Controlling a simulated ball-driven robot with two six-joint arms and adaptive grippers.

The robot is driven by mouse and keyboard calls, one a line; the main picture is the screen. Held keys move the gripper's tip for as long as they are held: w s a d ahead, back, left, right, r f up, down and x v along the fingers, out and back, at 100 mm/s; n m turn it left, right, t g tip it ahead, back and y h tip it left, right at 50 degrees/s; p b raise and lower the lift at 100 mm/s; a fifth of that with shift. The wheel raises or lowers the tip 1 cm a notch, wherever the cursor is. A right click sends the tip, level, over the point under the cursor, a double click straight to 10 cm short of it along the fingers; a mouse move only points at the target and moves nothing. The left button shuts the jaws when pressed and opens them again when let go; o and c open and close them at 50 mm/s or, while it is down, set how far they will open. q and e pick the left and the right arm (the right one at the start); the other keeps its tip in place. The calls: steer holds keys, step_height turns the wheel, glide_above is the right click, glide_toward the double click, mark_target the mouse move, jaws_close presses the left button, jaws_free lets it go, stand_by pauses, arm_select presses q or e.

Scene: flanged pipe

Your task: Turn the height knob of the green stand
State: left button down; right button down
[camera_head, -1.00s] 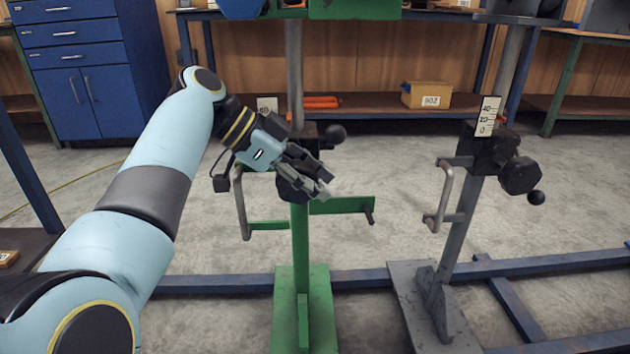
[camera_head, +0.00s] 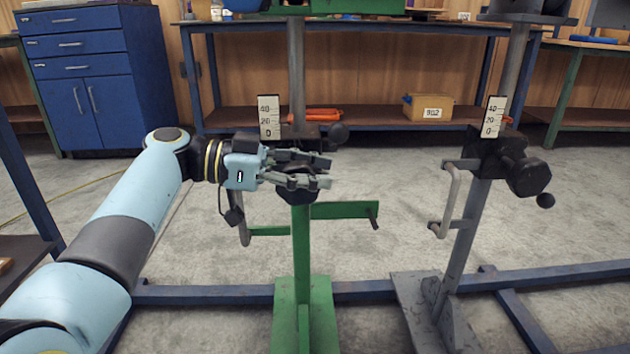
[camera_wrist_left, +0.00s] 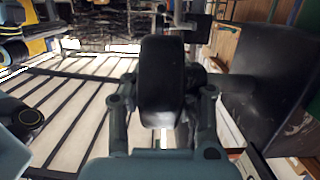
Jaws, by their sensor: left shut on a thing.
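The green stand (camera_head: 301,262) stands upright in the middle of the head view, with a grey inner post (camera_head: 297,80) and a scale plate (camera_head: 269,117) at its black collar. Its black height knob (camera_head: 297,197) is partly hidden behind my left gripper (camera_head: 325,172). In the left wrist view the dark knob (camera_wrist_left: 161,80) sits between the two fingers of my left gripper (camera_wrist_left: 162,112), which is shut on it. A small black ball (camera_head: 338,133) shows behind the fingers. My right gripper is in neither view.
A grey stand (camera_head: 459,225) with its own black knob (camera_head: 528,177) and scale stands to the right. Blue floor rails (camera_head: 360,291) run behind the bases. A green side arm (camera_head: 345,209) sticks out below my gripper. A workbench with a cardboard box (camera_head: 428,107) is behind.

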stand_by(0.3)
arm_select(q)
steer(key=c, duration=1)
jaws_free()
steer(key=shift+c, duration=0.2)
steer(key=shift+a, duration=0.15)
steer(key=a+r, duration=0.2)
steer(key=a, duration=0.9)
steer(key=shift+a, duration=0.3)
